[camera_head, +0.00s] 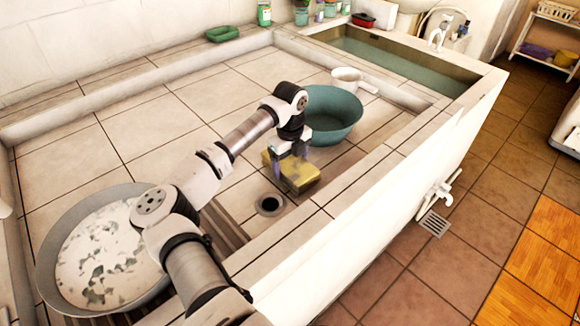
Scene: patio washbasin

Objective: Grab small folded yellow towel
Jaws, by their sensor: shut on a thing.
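The small folded yellow towel (302,177) is a thick yellow block over the tiled basin floor, left of the basin's front wall. My gripper (289,161) points down onto it and is shut on it, with a finger at each side. The gripper covers part of the towel's top and left end. I cannot tell whether the towel rests on the tiles or is slightly raised.
A teal bowl (333,114) stands just behind the towel, close to my gripper. A drain (270,204) is in front of it. A large metal basin (52,245) with whitish contents stands at left. A white scoop (347,79) lies behind the bowl. Tiles at upper left are clear.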

